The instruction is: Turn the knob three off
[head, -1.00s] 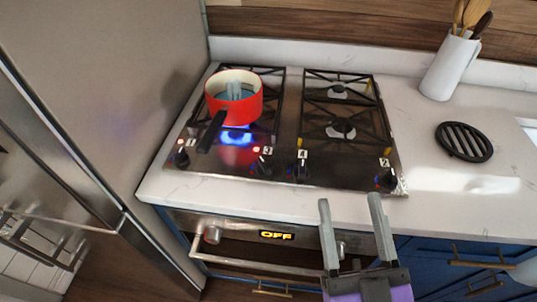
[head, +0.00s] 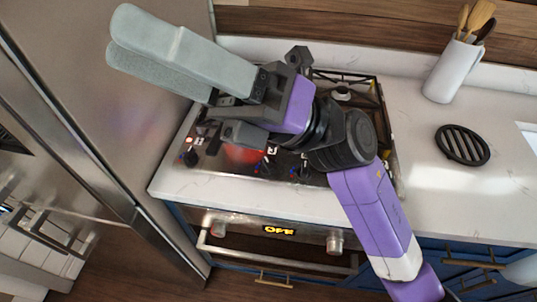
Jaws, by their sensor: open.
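The steel gas cooktop (head: 225,172) is set in the white counter. Knob three (head: 266,166), small and black with blue and red marks, is on its front strip, near the middle, to the left of knob four (head: 298,170). My gripper (head: 116,36) is large in the head view, above the cooktop, with its grey fingers pointing to the upper left, away from knob three. It is open and empty. My gripper and wrist hide most of the burners and the place where the red pot stood. A reddish patch (head: 240,154) shows on the steel below my gripper.
Knob one (head: 190,158) is at the cooktop's left end. A tall steel fridge (head: 100,120) stands close on the left. The oven handle (head: 275,262) sticks out below the counter. A black trivet (head: 462,145) and a white utensil holder (head: 452,68) are on the right.

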